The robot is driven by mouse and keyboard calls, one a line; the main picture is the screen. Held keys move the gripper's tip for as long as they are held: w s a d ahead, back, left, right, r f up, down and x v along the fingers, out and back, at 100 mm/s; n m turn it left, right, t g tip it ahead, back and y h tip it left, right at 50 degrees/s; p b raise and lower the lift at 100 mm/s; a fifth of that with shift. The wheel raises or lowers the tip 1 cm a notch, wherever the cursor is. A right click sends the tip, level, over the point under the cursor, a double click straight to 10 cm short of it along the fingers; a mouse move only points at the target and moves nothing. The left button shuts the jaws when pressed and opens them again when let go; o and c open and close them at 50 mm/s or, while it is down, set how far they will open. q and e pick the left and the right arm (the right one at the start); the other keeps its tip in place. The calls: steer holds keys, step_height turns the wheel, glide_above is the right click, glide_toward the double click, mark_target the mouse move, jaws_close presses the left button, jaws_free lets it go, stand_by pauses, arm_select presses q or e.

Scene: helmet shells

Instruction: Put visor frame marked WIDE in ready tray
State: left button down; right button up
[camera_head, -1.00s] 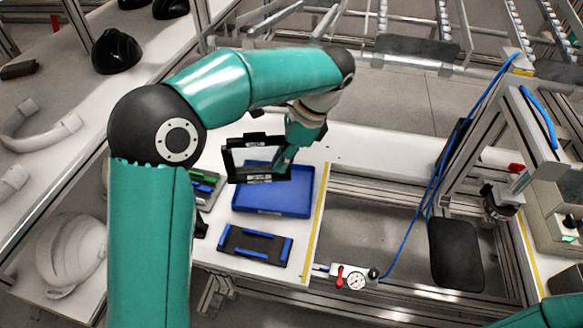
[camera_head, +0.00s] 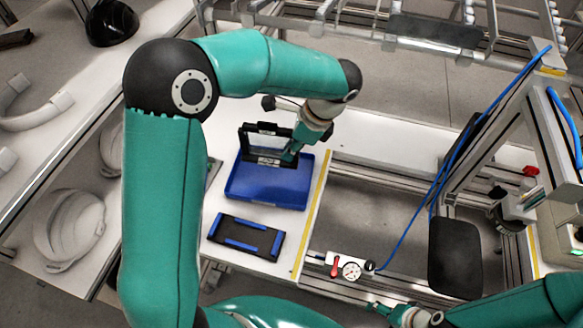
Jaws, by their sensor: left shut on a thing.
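My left gripper (camera_head: 288,157) is shut on a black rectangular visor frame (camera_head: 262,158) with a small pale label on its lower bar. The label's writing is too small to read. The frame is upright above the back part of a blue tray (camera_head: 263,188), and I cannot tell whether it touches it. The tray's visible floor is bare. My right gripper (camera_head: 384,309) is low at the bottom of the view, away from the tray.
A black holder with blue strips (camera_head: 246,237) lies in front of the tray. A gauge with a red lever (camera_head: 350,269) is right of the table edge. White helmet shells (camera_head: 72,228) lie on the left. Blue hose (camera_head: 432,185) hangs at the right.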

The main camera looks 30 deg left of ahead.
arm_select(q)
step_height(320, 180, down, 8)
stand_by(0.5)
steer(key=c, duration=1.1)
jaws_free()
steer(key=shift+c, duration=0.2)
steer(key=shift+r, duration=0.1)
steer(key=v, duration=1.2)
steer(key=shift+b, duration=0.35)
steer(key=shift+a, duration=0.1)
